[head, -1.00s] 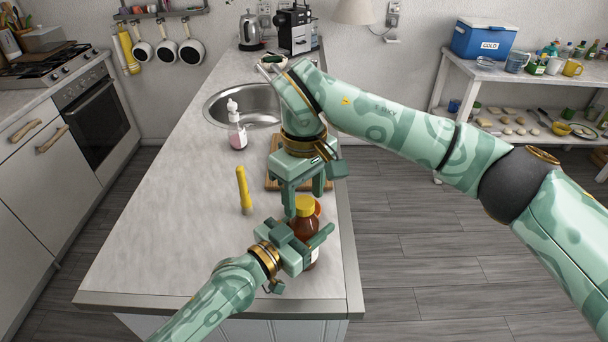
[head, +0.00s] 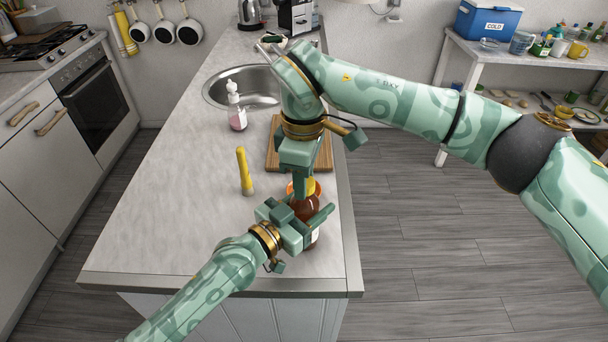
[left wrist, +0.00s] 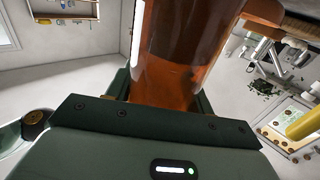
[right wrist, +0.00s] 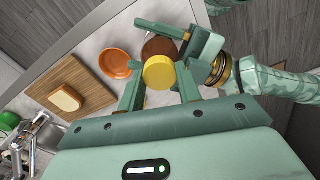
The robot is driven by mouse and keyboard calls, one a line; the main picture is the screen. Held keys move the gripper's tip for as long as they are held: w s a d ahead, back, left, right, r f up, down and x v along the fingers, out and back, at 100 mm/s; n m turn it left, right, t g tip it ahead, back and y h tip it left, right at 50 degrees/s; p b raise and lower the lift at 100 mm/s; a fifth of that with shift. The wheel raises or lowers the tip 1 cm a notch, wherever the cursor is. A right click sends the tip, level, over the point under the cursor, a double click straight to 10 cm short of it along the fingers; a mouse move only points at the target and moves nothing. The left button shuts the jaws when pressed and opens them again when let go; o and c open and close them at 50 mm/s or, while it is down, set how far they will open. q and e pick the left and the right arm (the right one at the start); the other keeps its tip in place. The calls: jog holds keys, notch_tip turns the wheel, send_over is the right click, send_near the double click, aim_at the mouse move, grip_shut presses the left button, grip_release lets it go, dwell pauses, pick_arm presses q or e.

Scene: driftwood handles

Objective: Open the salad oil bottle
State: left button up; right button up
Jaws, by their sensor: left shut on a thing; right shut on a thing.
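The salad oil bottle (head: 311,231) is brown with a yellow cap (head: 310,186) and stands upright near the front right end of the counter. My left gripper (head: 303,222) is shut on the bottle's body from the side; the brown body (left wrist: 178,50) fills the middle of the left wrist view. My right gripper (head: 303,190) points down from above and is shut on the cap. In the right wrist view the cap (right wrist: 159,73) sits between the fingers. The cap still sits on the bottle as far as I can see.
An orange bowl (right wrist: 115,64) is close beside the bottle. A cutting board (head: 321,155) with a bread-like piece (right wrist: 65,98) lies behind it. A yellow-handled tool (head: 244,171) and a pink soap bottle (head: 237,112) stand to the left. The front left counter (head: 165,230) is clear.

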jog(key=n, duration=0.7)
jog(key=shift+w+d+r, duration=0.1)
jog(key=shift+w+d, duration=0.05)
jog(key=n, duration=1.3)
jog(key=shift+n, duration=0.4)
jog(key=n, duration=0.9)
jog(key=shift+n, duration=0.3)
jog(key=n, duration=1.2)
jog(key=shift+r, duration=0.1)
jog(key=n, duration=0.5)
jog(key=shift+n, duration=0.3)
